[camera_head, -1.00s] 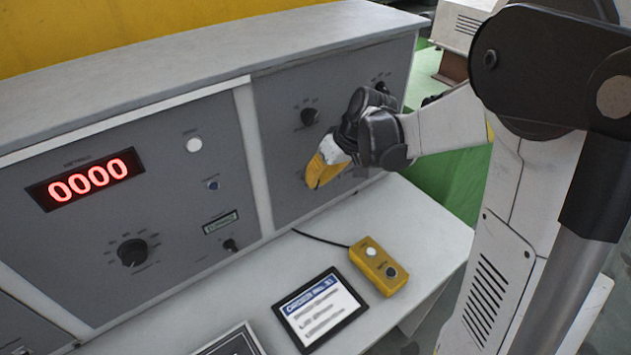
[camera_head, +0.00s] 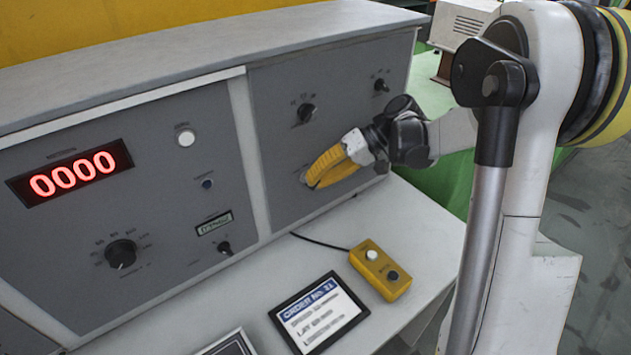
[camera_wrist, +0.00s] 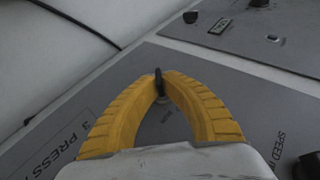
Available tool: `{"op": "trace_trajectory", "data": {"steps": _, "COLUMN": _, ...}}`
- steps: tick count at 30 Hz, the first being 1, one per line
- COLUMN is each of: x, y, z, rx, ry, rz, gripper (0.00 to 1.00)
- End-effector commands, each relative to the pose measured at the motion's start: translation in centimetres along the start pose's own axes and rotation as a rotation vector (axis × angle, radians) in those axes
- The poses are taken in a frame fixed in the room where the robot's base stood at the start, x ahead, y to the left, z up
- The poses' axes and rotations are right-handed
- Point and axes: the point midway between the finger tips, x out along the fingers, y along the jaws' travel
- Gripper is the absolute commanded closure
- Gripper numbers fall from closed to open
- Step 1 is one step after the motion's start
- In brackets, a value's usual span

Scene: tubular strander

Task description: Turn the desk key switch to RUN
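The key switch (camera_wrist: 161,98) is on the grey desk panel, with its dark upright key (camera_wrist: 158,82) standing out in the wrist view. My gripper (camera_wrist: 160,78) has its two yellow fingers bowed around the switch, with the tips drawn together on either side of the key. They appear shut on it. In the head view my gripper (camera_head: 304,183) reaches the low part of the right-hand panel, and its fingers hide the key there. The switch's position markings are hidden or too small to read.
Rotary knobs (camera_head: 306,112) and (camera_head: 381,86) are above my gripper on the same panel. A yellow button box (camera_head: 380,272) and an order tablet (camera_head: 318,312) lie on the desk ledge below. A red digital display (camera_head: 72,172) reads 0000 at the left.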

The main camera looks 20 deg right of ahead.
Motion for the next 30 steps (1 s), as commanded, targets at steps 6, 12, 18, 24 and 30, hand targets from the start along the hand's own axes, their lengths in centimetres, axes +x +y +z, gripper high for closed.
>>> {"op": "trace_trajectory", "data": {"steps": 6, "x": 0.0, "y": 0.0, "z": 0.0, "rx": 0.001, "ry": -0.001, "rz": -0.001, "gripper": 1.00}}
{"op": "trace_trajectory", "data": {"steps": 12, "x": 0.0, "y": 0.0, "z": 0.1, "rx": 0.001, "ry": -0.001, "rz": -0.001, "gripper": 0.76}}
{"op": "trace_trajectory", "data": {"steps": 18, "x": 0.0, "y": 0.0, "z": 0.0, "rx": 0.001, "ry": -0.001, "rz": -0.001, "gripper": 0.71}}
{"op": "trace_trajectory", "data": {"steps": 24, "x": -0.6, "y": 0.0, "z": 0.0, "rx": 0.002, "ry": 0.000, "rz": -0.001, "gripper": 0.71}}
{"op": "trace_trajectory", "data": {"steps": 30, "x": -4.2, "y": 0.1, "z": 0.0, "rx": 0.004, "ry": 0.001, "rz": 0.000, "gripper": 0.71}}
